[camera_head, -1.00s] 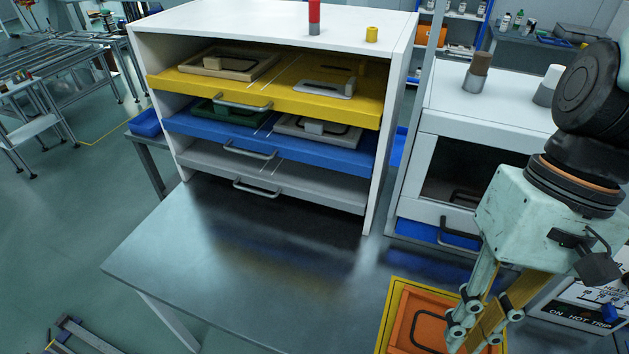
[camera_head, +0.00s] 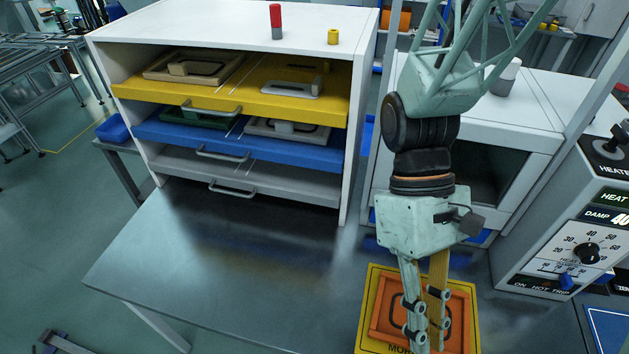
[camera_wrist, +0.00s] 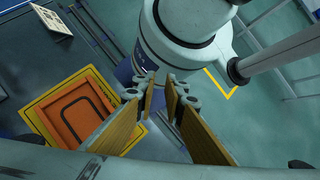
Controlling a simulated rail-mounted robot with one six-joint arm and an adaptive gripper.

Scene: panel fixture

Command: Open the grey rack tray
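The grey rack tray (camera_head: 290,189) is the lowest tray in the white rack (camera_head: 361,115). Its front runs along the rack opening, and a grey loop handle (camera_head: 232,191) sticks out from it. My gripper (camera_head: 426,335) points down in front of the orange tray, right of and nearer than the rack, well apart from the grey handle. In the wrist view, the two yellow-faced fingers (camera_wrist: 161,95) have a gap between them with nothing held. The grey tray is not seen in the wrist view.
Above the grey tray are a blue tray (camera_head: 297,147) and a yellow tray (camera_head: 220,100). An orange tray (camera_head: 383,325) on a yellow mat (camera_head: 366,315) lies near my gripper. The metal table (camera_head: 230,270) is clear before the rack. A heater panel (camera_head: 545,240) stands at right.

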